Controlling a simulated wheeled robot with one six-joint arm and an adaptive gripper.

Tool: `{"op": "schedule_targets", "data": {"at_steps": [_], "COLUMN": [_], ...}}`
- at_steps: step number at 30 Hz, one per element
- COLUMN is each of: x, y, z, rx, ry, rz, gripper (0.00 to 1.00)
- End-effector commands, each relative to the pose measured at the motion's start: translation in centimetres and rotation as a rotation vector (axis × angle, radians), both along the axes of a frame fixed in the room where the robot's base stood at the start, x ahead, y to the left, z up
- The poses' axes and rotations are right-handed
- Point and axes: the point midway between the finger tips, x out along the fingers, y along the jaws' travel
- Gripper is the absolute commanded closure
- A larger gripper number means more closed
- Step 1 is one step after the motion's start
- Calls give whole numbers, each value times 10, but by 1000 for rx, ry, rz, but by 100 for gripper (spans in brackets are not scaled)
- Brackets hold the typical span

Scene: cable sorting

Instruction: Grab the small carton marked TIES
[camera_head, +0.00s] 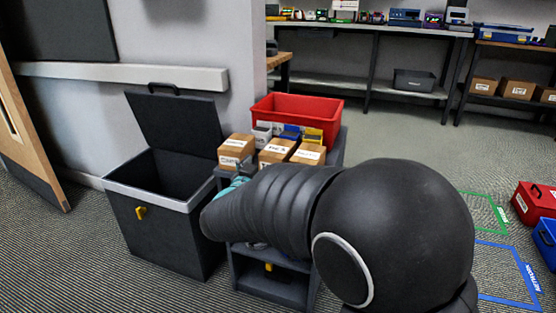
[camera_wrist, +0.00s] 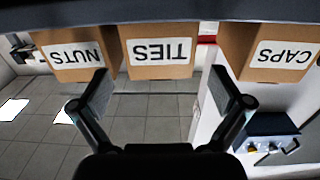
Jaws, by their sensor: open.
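The TIES carton (camera_wrist: 160,50) is a small brown box with a white label, upside down in the wrist view. It is at the top middle, between two similar cartons. My gripper (camera_wrist: 160,82) is open and empty, with one finger on each side of the picture below the carton. The fingers look apart from the carton; the exact gap is hard to tell. In the head view, three brown cartons sit together on a grey cart; the middle carton (camera_head: 276,151) has a label too small to read surely.
The NUTS carton (camera_wrist: 75,55) and CAPS carton (camera_wrist: 272,52) flank the TIES carton. A red bin (camera_head: 300,113) stands behind the cartons on the cart. A black open-lidded bin (camera_head: 150,225) stands left of the cart.

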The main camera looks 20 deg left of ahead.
Motion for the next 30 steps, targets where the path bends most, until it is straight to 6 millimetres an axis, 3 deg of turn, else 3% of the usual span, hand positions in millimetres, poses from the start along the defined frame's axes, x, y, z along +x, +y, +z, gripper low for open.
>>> {"op": "schedule_targets", "data": {"at_steps": [3,9,17,25,30], "x": [9,9,9,9,9], "y": [-1,-1,-1,-1,-1], "z": [0,0,0,2,22], "rx": [0,0,0,1,3], "ry": [-1,0,0,-1,-2], "rz": [0,1,1,1,0], "gripper": [0,3,67,67,67]}}
